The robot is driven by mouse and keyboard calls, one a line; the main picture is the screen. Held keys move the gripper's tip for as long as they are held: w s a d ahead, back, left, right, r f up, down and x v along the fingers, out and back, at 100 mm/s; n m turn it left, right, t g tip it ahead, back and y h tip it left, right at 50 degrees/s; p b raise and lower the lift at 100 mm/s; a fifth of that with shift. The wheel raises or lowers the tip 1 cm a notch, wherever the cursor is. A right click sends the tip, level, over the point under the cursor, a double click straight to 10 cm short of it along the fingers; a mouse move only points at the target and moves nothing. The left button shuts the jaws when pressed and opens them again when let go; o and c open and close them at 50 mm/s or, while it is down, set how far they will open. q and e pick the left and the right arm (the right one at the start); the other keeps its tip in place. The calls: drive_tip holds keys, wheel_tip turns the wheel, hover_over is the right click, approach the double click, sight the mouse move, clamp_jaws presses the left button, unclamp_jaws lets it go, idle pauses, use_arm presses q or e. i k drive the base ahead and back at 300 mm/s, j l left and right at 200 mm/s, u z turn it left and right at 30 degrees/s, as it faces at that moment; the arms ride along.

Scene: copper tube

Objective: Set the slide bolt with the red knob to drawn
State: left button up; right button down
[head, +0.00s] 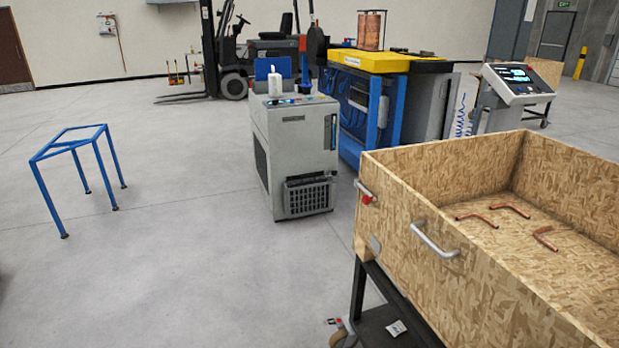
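The slide bolt (366,189) is a small metal bar on the outer wall of the wooden crate, near its left corner. Its red knob (367,199) shows at the lower end of the bar. From here I cannot tell whether the bolt is drawn or shot. The crate (390,214) is open-topped chipboard and stands on a dark wheeled cart (385,318). A metal pull handle (434,240) is on the same wall, right of the bolt. Neither of my grippers is in view.
Several bent copper tubes (508,209) lie in the crate. A grey machine cabinet (298,150) stands behind and left of the crate, with a yellow and blue workstation (383,60) beyond. A blue frame (75,152) stands at left. Open floor lies left of the crate.

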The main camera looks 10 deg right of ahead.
sight(366, 199)
drive_tip(key=i+j, duration=0.35)
drive_tip(key=i, duration=0.2)
drive_tip(key=i+j+u, duration=0.15)
drive_tip(key=i+j, duration=0.25)
drive_tip(key=i, duration=0.1)
